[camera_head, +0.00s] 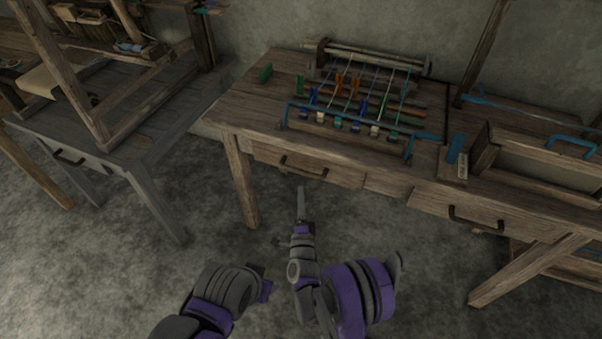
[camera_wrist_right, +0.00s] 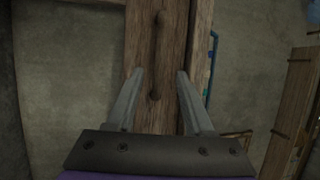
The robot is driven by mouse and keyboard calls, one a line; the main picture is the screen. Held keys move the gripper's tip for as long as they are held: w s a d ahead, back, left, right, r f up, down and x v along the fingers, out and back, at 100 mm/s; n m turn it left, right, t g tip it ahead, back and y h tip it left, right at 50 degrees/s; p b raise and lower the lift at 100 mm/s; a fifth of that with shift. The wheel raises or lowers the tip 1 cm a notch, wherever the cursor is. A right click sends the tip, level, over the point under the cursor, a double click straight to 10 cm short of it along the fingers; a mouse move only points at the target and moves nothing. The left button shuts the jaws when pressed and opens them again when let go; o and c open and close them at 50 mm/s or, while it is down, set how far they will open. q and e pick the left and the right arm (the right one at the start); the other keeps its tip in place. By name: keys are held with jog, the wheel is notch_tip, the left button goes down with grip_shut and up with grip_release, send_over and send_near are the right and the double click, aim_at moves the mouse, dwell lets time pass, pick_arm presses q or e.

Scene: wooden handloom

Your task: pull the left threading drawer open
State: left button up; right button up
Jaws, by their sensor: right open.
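The left threading drawer (camera_head: 322,172) is in the front of the middle wooden table, under the loom frame. Its front looks flush with the table. It has a dark bar handle (camera_head: 303,170). In the right wrist view the wooden drawer front (camera_wrist_right: 172,65) runs upright, with the handle (camera_wrist_right: 157,50) on it. My right gripper (camera_head: 301,190) is just in front of and below the handle. In the wrist view its two fingers are apart (camera_wrist_right: 160,73), one on each side of the handle's line, with nothing between them.
A second drawer (camera_head: 490,212) with its own handle is to the right. A loom frame with coloured threads (camera_head: 360,95) stands on the tabletop. A grey table (camera_head: 150,150) stands to the left. The floor (camera_head: 110,270) in front is clear.

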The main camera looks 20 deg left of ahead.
aim_at(301, 170)
jog(key=x, duration=0.9)
jog(key=shift+w+a, duration=0.1)
jog(key=shift+w, duration=0.15)
grip_shut()
dwell(1.0)
